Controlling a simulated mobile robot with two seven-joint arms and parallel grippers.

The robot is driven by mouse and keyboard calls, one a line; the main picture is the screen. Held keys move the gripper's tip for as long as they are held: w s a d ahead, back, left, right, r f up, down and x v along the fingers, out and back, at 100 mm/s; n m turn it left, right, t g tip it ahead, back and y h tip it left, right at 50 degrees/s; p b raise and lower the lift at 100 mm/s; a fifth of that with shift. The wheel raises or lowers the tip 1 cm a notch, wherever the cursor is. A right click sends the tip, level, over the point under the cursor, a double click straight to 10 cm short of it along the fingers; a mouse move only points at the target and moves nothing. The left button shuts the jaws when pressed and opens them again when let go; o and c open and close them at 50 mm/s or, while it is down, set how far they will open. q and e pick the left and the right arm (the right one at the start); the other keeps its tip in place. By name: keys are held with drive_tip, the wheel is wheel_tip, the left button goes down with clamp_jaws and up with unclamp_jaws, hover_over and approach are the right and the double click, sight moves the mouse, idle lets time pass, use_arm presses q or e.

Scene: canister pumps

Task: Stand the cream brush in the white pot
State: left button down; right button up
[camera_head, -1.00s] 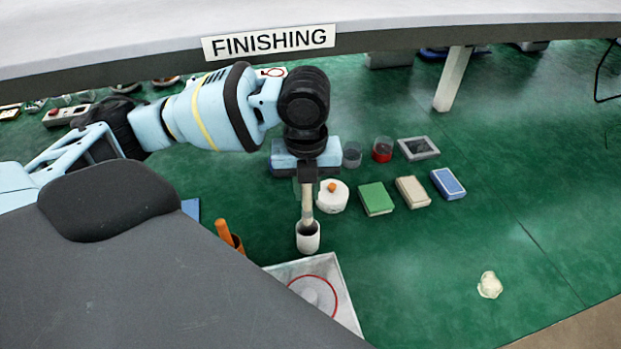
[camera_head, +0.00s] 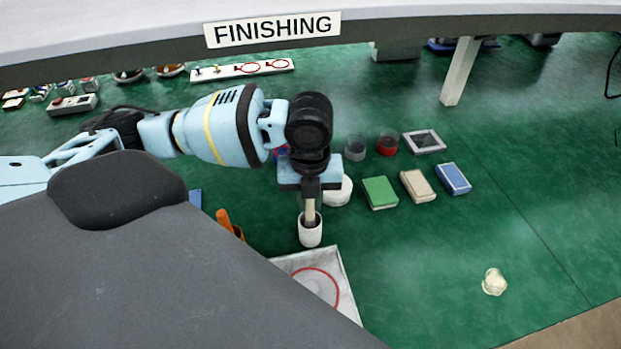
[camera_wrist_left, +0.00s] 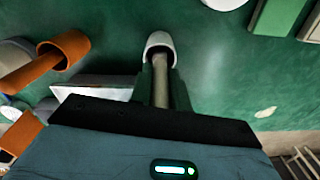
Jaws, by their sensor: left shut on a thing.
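My left gripper (camera_head: 311,192) is shut on the cream brush (camera_head: 310,212) and points straight down. The brush is close to upright, and its lower end is inside the mouth of the white pot (camera_head: 310,237). The pot stands upright on the green surface. In the left wrist view the brush (camera_wrist_left: 161,82) runs from between the fingers into the white pot (camera_wrist_left: 157,41). The lower end of the brush is hidden, so I cannot tell whether it touches the pot's bottom. My right gripper is not in view.
A pale tray (camera_head: 345,290) with a red ring lies just in front of the pot. A white round container (camera_head: 339,192) and a green box (camera_head: 380,192) are behind to the right. The right front is mostly clear.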

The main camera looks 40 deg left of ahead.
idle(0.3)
use_arm(q)
drive_tip(key=c, duration=1.3)
unclamp_jaws()
drive_tip(key=shift+o, duration=0.2)
wheel_tip(320, 180, up, 8)
drive_tip(key=shift+f+p, duration=0.15)
drive_tip(key=shift+p, duration=0.3)
drive_tip(key=shift+s+f, duration=0.1)
